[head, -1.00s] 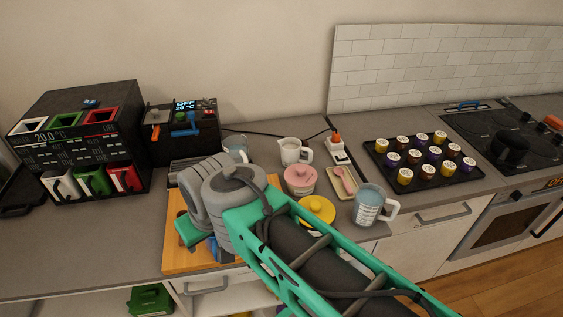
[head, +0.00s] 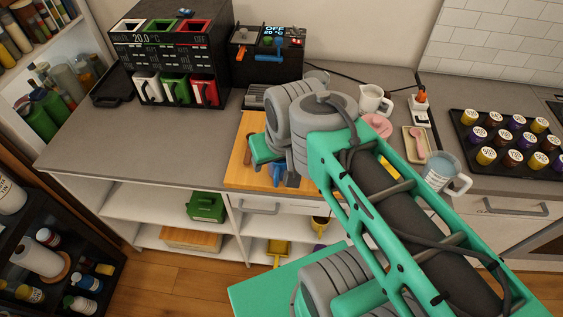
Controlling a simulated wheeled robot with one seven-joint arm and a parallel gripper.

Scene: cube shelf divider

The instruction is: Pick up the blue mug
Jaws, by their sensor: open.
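My gripper (head: 279,172) is low over the wooden board (head: 240,171) on the counter, mostly hidden by my own grey and green arm. Its jaws are open, though the fingertips are hard to make out. A small blue patch (head: 276,180) shows at the gripper, above the board's front part. I cannot tell whether it belongs to a blue mug or to my gripper. No whole blue mug is clearly seen. White, green and red mugs (head: 148,88) stand in the black machine at the back left.
A clear measuring jug (head: 441,171), a white pitcher (head: 374,99) and a pink-lidded pot (head: 377,125) stand right of my arm. A dark tray of capsules (head: 512,145) lies far right. The counter left of the board (head: 150,140) is clear. Open shelves lie below.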

